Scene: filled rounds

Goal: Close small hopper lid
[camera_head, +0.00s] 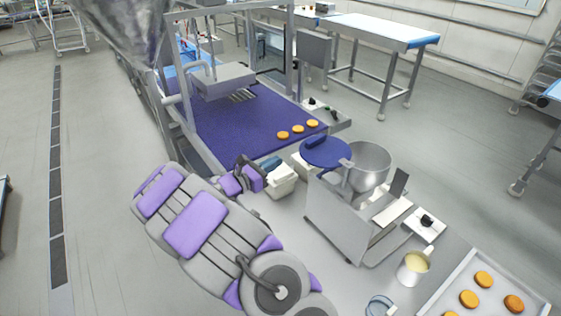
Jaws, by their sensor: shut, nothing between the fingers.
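The small hopper is a round metal bowl (376,168) on a grey metal machine body (336,222), right of the picture's middle. Its lid, a round blue disc (338,153) with a dark blue handle, lies to the left of the bowl's mouth, which is open. The lid sits close to the bowl's rim, and a small bracket joins it to the machine. My gripper (250,175), dark with purple parts, is left of the lid and apart from it. It is shut and empty, and partly hidden by my arm.
A white box-like item (282,183) stands between my gripper and the machine. Behind is a purple conveyor belt (240,128) with orange rounds (298,129). A cup of pale filling (414,262) and a tray (447,300) of orange rounds are at the lower right.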

